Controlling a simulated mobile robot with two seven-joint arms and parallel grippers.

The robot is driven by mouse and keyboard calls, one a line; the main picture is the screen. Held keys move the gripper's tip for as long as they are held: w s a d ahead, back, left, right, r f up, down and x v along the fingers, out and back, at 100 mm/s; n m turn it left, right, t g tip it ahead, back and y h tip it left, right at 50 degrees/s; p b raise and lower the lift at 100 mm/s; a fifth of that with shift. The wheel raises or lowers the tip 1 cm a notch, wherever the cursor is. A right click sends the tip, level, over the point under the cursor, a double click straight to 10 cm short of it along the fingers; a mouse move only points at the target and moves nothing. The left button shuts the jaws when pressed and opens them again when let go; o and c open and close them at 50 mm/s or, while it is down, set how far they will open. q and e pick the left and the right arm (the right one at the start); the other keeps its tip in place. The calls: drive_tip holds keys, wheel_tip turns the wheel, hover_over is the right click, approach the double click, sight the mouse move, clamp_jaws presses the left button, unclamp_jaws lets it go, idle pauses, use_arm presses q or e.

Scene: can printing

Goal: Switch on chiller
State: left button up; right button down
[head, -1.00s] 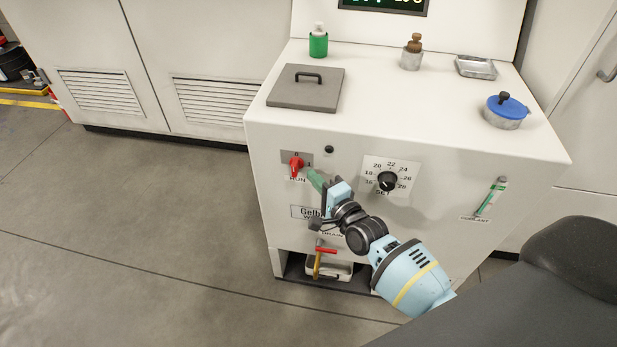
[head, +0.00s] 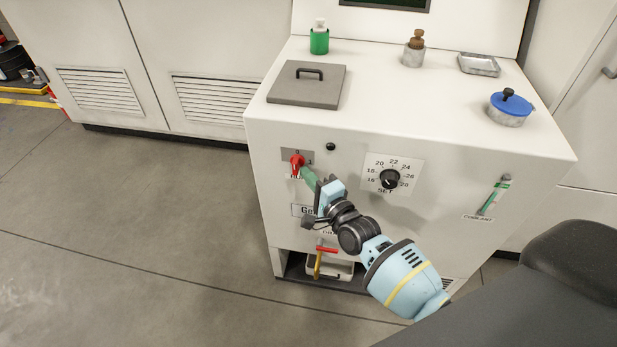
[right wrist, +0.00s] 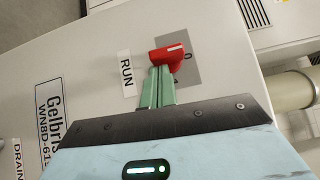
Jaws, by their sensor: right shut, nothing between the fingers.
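The chiller (head: 420,235) is a white cabinet with a sloped front panel. Its red rotary switch (head: 297,160) sits on a grey plate above the RUN label, at the panel's upper left. It also shows in the right wrist view (right wrist: 168,57). My right gripper (head: 303,170) has green fingers, shut together and empty. Their tips (right wrist: 161,72) are at the lower side of the red switch, touching or very close; I cannot tell which. The display (head: 385,3) at the top edge looks dark, with only its lower part in view. My left gripper is not in view.
A SET dial (head: 389,179) is right of the switch. A red-handled drain valve (head: 326,250) is below. A grey lid (head: 307,84), a green bottle (head: 319,40), a brown-topped jar (head: 414,48), a metal tray (head: 479,64) and a blue-lidded pot (head: 509,106) stand on top.

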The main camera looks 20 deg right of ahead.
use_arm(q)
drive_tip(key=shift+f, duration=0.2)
